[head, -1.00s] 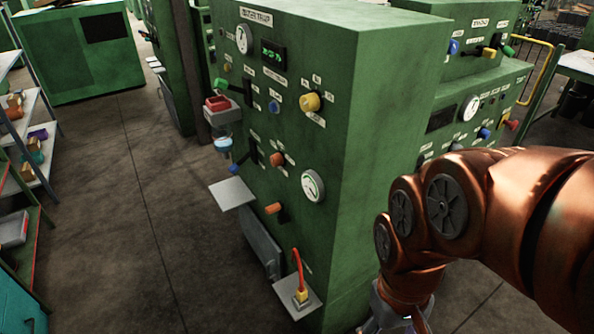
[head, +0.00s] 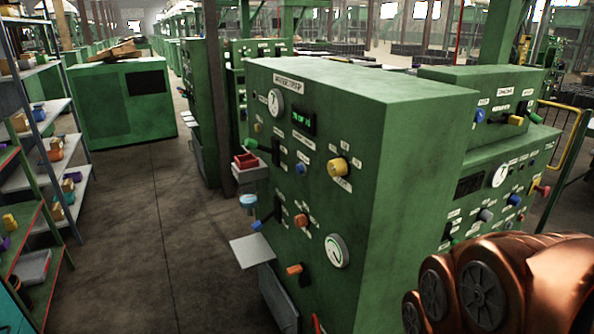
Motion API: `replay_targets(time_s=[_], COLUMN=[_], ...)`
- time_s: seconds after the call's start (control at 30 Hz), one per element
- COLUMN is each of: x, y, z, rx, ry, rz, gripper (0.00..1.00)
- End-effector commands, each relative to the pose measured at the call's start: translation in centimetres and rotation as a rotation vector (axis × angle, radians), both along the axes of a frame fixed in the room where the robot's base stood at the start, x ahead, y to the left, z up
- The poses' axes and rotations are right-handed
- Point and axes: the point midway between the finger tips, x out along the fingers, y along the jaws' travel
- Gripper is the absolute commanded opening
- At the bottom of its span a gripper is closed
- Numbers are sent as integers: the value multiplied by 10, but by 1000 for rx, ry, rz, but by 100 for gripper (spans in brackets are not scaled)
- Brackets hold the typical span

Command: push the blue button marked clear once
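A small blue button (head: 299,169) sits on the front panel of the near green cabinet (head: 418,150), below the green-lit display. Its label is too small to read. More blue controls show on the green machine behind at right, one high up (head: 480,115) and one lower (head: 514,200). I cannot tell which blue control is marked clear. My copper-coloured arm fills the lower right corner, in front of the machines. My gripper is out of view.
The near panel also holds a yellow knob (head: 338,167), dials and orange controls. A grey shelf plate (head: 252,250) and a red box (head: 246,160) stick out at its left. Shelves (head: 62,165) stand at far left. The floor aisle (head: 150,230) between is clear.

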Motion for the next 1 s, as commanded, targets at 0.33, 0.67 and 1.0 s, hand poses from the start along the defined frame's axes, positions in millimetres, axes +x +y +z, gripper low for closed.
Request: replay_targets(time_s=[0.33,0.67,1.0], x=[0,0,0], y=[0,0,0], z=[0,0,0], rx=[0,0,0], ry=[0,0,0], rz=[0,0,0], gripper=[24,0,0])
